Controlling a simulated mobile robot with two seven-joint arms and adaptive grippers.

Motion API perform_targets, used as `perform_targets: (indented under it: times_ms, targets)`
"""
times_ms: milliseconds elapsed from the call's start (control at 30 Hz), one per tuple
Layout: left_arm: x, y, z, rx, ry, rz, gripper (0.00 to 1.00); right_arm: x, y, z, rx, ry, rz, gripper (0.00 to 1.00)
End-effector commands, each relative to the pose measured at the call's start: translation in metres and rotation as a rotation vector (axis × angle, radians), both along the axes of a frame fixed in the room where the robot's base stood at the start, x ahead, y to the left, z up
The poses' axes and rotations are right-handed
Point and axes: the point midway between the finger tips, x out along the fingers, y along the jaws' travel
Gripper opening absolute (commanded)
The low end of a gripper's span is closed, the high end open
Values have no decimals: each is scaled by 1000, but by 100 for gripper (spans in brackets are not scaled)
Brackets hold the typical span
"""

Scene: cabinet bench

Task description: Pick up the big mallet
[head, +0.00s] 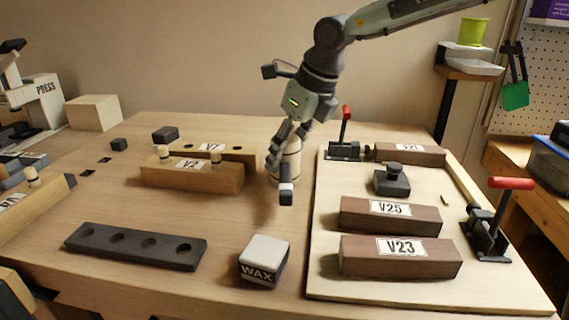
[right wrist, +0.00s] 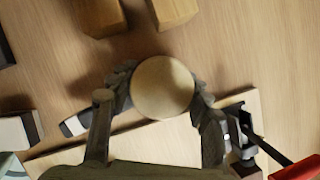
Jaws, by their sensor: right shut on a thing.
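The big mallet shows in the head view as a pale wooden barrel head (head: 290,166) with dark bands, standing on end at the middle of the bench. A short piece with a grey and white tip (head: 286,192) points toward the front; it looks like the handle's end. My right gripper (head: 287,146) reaches down from above and is shut on the barrel head. In the right wrist view the round end of the mallet (right wrist: 162,87) sits between the two fingers of the gripper (right wrist: 163,98), one on each side. Part of the handle is hidden. My left gripper is not in view.
A pale board (head: 325,285) with blocks V25 (head: 390,217), V23 (head: 400,258) and red-handled clamps (head: 490,225) lies close on the right. The V2 block (head: 190,177) is close on the left. A WAX block (head: 264,262) and a dark holed strip (head: 135,247) lie in front.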

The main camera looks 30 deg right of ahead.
Motion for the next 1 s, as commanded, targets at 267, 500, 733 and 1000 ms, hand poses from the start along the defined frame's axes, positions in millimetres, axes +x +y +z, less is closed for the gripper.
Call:
perform_targets:
  times_ms: [267,500,733,1000]
  targets:
    - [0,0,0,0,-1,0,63,0,0,0,0,1,0,14]
    - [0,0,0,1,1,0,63,0,0,10,0,-2,-1,14]
    - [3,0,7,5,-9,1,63,1,6,45,-3,-2,3,14]
    - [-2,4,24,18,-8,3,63,8,61,77,-5,-2,2,14]
